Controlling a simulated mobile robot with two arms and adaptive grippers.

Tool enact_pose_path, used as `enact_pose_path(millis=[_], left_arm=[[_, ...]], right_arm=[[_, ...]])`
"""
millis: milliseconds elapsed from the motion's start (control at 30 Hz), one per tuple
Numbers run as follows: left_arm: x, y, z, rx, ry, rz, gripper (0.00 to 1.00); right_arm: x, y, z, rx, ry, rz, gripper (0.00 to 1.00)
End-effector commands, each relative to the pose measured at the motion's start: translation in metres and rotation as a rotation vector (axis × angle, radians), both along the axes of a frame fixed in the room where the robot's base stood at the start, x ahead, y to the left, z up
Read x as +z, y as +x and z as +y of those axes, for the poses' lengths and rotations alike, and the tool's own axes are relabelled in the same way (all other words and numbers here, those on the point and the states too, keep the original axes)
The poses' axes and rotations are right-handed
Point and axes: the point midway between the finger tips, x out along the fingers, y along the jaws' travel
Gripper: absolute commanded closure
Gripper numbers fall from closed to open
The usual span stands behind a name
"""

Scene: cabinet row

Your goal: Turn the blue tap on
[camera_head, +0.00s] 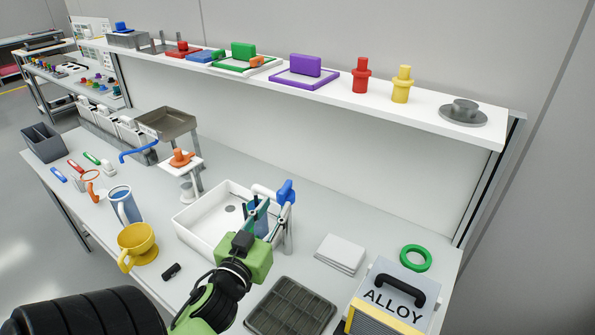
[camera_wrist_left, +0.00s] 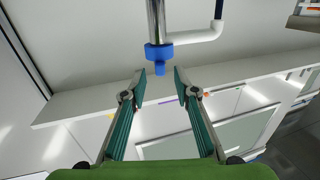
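The tap has a blue handle (camera_head: 286,192) on top of a silver post (camera_head: 289,235), with a pale spout (camera_head: 262,191) reaching left over a white sink (camera_head: 181,221). In the left wrist view, the blue handle (camera_wrist_left: 159,55) appears just beyond my fingertips, roughly centred between them. My left gripper (camera_head: 263,207) is at the tap, its fingers raised in front of the post and below the handle. Its two fingers (camera_wrist_left: 159,77) are apart in the left wrist view, with nothing between them. Contact with the tap cannot be told. My right gripper is in neither view.
A yellow cup (camera_head: 137,244) and blue mug (camera_head: 123,205) stand left of the sink. A dark ribbed tray (camera_head: 291,306), white stack (camera_head: 340,254), green ring (camera_head: 415,258) and ALLOY box (camera_head: 393,294) lie right. A shelf (camera_head: 340,93) with several objects runs above the bench.

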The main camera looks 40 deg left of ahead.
Motion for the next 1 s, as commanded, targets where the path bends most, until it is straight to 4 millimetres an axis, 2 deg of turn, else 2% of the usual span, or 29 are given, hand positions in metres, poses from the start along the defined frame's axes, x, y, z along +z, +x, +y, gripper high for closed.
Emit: enact_pose_path(millis=[333,467,600,800,1000], left_arm=[[0.004,0.057,0.022,-0.001,0.004,-0.001,0.72],[0.003,0.082,0.031,-0.001,0.004,-0.001,0.72],[0.003,0.103,0.04,0.0,0.004,-0.001,0.72],[0.001,0.12,0.046,-0.001,0.002,0.001,0.72],[0.0,0.124,0.047,-0.001,0.001,0.001,0.72]], right_arm=[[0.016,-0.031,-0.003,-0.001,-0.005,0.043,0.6],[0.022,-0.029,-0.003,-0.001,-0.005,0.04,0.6],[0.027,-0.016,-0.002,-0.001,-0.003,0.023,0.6],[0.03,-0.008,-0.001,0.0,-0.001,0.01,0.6],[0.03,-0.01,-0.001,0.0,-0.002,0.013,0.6]])
